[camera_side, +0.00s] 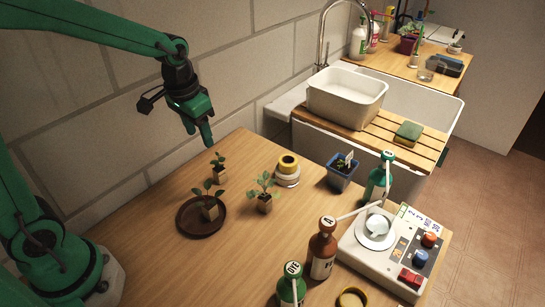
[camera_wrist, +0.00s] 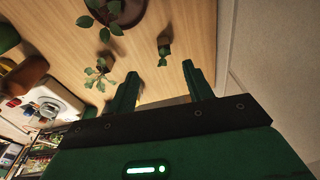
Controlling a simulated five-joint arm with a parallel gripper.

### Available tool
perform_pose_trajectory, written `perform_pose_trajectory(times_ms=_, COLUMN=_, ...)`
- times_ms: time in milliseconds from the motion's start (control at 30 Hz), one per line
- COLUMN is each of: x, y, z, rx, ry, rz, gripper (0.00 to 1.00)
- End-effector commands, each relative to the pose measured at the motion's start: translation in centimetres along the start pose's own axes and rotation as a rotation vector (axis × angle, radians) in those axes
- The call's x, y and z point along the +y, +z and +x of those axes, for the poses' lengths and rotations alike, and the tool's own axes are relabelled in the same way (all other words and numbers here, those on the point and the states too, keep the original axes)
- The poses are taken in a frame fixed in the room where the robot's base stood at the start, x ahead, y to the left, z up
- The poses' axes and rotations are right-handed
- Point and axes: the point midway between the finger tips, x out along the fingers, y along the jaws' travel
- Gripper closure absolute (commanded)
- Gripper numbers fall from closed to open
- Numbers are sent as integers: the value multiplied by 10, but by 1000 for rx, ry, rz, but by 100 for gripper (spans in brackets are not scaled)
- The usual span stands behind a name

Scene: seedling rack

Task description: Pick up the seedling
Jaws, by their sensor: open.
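Three small seedlings in light brown cubes are on the wooden table. One seedling (camera_side: 219,174) stands near the back edge by the wall; it shows in the wrist view (camera_wrist: 164,47) just beyond the gap between my fingers. Another seedling (camera_side: 210,211) stands on a dark brown saucer (camera_side: 188,228). A third, leafier seedling (camera_side: 265,202) stands to the right; it shows in the wrist view (camera_wrist: 100,76) left of my fingers. My gripper (camera_side: 206,140) is open and empty, pointing down above the back seedling, apart from it. It also shows in the wrist view (camera_wrist: 160,71).
A yellow and white roll stack (camera_side: 287,172), a blue pot (camera_side: 342,172), a green bottle (camera_side: 378,182), a brown bottle (camera_side: 322,250) and a white device (camera_side: 395,250) stand to the right. The wall (camera_side: 110,120) runs close behind the table. The table's left front is clear.

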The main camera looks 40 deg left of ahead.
Motion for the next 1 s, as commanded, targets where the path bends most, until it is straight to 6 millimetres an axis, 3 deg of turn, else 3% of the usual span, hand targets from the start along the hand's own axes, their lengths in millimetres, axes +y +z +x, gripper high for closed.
perform_pose_trajectory(times_ms=200, x=-4, y=-20, z=43, rx=-77, ry=7, rz=14, gripper=49)
perform_pose_trajectory(times_ms=400, x=-6, y=-31, z=73, rx=-126, ry=13, rz=25, gripper=49)
perform_pose_trajectory(times_ms=1000, x=-6, y=-31, z=103, rx=-148, ry=16, rz=30, gripper=49)
